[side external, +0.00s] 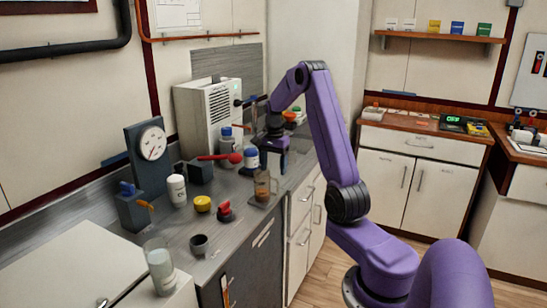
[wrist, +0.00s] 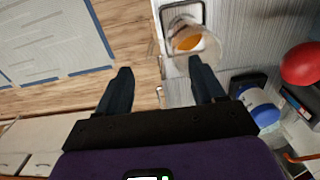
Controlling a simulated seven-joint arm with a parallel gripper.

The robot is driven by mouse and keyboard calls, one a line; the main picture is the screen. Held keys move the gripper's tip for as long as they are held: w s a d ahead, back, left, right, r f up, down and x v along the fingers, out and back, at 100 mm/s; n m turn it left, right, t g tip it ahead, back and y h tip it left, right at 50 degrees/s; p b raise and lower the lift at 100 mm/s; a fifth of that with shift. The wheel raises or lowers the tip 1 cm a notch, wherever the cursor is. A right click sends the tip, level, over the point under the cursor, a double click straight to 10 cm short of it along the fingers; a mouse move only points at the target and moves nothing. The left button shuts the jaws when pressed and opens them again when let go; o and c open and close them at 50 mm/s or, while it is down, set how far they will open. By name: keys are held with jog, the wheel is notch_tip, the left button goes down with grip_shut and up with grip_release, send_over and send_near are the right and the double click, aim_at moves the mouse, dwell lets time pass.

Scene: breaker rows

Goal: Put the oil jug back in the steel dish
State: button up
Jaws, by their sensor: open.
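The oil jug (side external: 264,185) is a clear glass jug with amber liquid, standing near the counter's front edge in the side view. In the wrist view the jug (wrist: 188,40) shows at the top, overlapping a small square tray with a dark rim (wrist: 167,12). This tray may be the steel dish; I cannot tell whether the jug rests fully in it. My gripper (wrist: 160,84) is open and empty, with floor visible between its fingers. The jug is beyond the right finger, apart from it.
Floor lies beyond the counter edge.

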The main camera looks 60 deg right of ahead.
notch_tip(320, 180, up, 3)
jog(key=shift+r, duration=0.1)
jog(key=shift+a+r, duration=0.2)
jog(key=s+a+r+n, duration=0.1)
jog(key=a+r+n, duration=0.2)
jog(key=a+n, duration=1.8)
jog(key=s+a+n, duration=0.2)
jog(key=s+a, duration=1)
jog(key=a, duration=0.5)
jog(key=s+a+f+n, duration=0.1)
jog(key=s+n, duration=0.6)
jog(key=s, duration=0.5)
jog(key=shift+s+a+f+n, duration=0.2)
jog(key=shift+s+n, duration=0.1)
jog(key=shift+s, duration=0.05)
